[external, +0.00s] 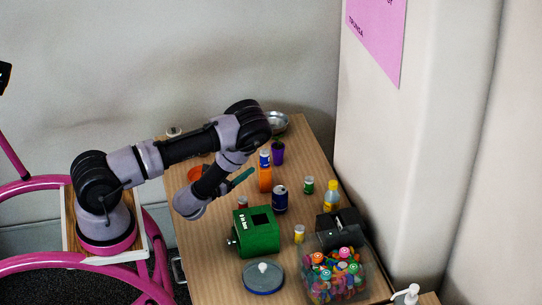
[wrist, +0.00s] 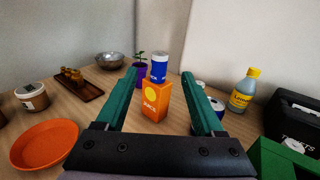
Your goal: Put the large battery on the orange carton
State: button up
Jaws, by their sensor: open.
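The orange carton (wrist: 155,103), labelled as juice, stands upright on the wooden table; it also shows in the external view (external: 265,180). A blue cylinder with a light top, which looks like the large battery (wrist: 159,68), stands upright on top of the carton. It also shows in the external view (external: 264,158). My gripper (wrist: 160,76) is open, with its two teal fingers wide apart. In the wrist view the carton and battery show between the fingers, apart from them. In the external view my gripper (external: 242,177) is just left of the carton.
A purple plant pot (external: 277,153) stands close behind the carton and a dark blue can (external: 280,199) close in front. An orange plate (wrist: 45,146) lies left.

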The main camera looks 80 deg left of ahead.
jog(key=a+r+n+g+y, duration=0.25)
jog(key=r+n+y, duration=0.2)
jog(key=r, duration=0.55)
jog(key=a+r+n+g+y, duration=0.2)
jog(key=r+n+g+y, duration=0.25)
jog(key=r, duration=0.45)
jog(key=s+d+r+n+g, duration=0.2)
jog(key=s+r+n+g, duration=0.85)
jog(key=r, duration=0.25)
jog(key=s+d+r+n+h, duration=0.3)
jog(key=s+d+n+h, duration=0.3)
jog(key=s+d+h, duration=0.4)
jog(key=d+r+t+h, duration=0.3)
jog(key=d+r+t, duration=0.1)
jog(key=d, duration=0.6)
jog(key=d+r+t+h, duration=0.4)
jog(key=d+t, duration=0.1)
jog(key=d, duration=0.5)
jog(key=shift+w+r+t, duration=0.15)
jog(key=shift+r+t, duration=0.05)
jog(key=shift+t, duration=0.15)
